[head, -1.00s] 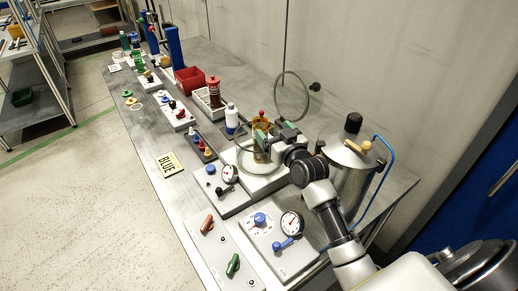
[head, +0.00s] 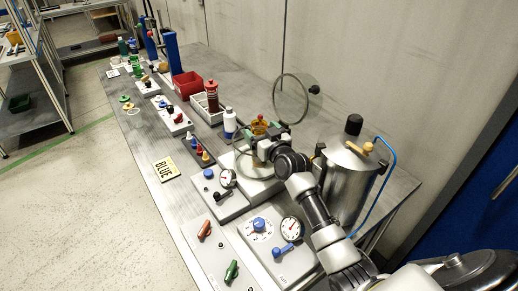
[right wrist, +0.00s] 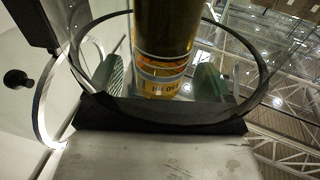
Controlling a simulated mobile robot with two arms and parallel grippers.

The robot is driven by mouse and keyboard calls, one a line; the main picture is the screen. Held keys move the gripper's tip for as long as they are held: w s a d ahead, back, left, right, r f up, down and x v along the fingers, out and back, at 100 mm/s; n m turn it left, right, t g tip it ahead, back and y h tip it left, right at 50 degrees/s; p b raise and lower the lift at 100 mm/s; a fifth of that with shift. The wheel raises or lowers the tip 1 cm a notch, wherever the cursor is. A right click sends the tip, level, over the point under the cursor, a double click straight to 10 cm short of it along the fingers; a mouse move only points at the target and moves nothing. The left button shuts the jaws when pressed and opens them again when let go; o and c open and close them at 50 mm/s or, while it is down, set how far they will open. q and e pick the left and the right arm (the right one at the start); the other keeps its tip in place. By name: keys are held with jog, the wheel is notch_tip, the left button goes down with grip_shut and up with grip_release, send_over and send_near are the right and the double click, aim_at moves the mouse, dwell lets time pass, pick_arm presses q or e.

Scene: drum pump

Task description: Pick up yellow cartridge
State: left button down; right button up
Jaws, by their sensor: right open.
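An amber-yellow cylinder (head: 259,128) with a red top, which looks like the yellow cartridge, stands upright at the back of a light grey block. In the right wrist view the cylinder (right wrist: 165,50) shows large, with an orange and white label band. My right gripper (head: 262,143) is open around it. Its two green fingers (right wrist: 150,80) stand one on each side, with a visible gap at the left; contact at the right is unclear. A dark hoop circles this area in the wrist view. My left gripper is not in view.
A steel pot (head: 345,185) with a blue hose stands close right of my wrist. A white bottle (head: 230,123) is left of the cylinder. A gauge panel (head: 270,245) lies in front. Small coloured pieces (head: 197,148) stand left.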

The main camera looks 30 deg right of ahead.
jog(key=shift+w, duration=0.45)
jog(key=c, duration=1.4)
jog(key=shift+r, duration=0.15)
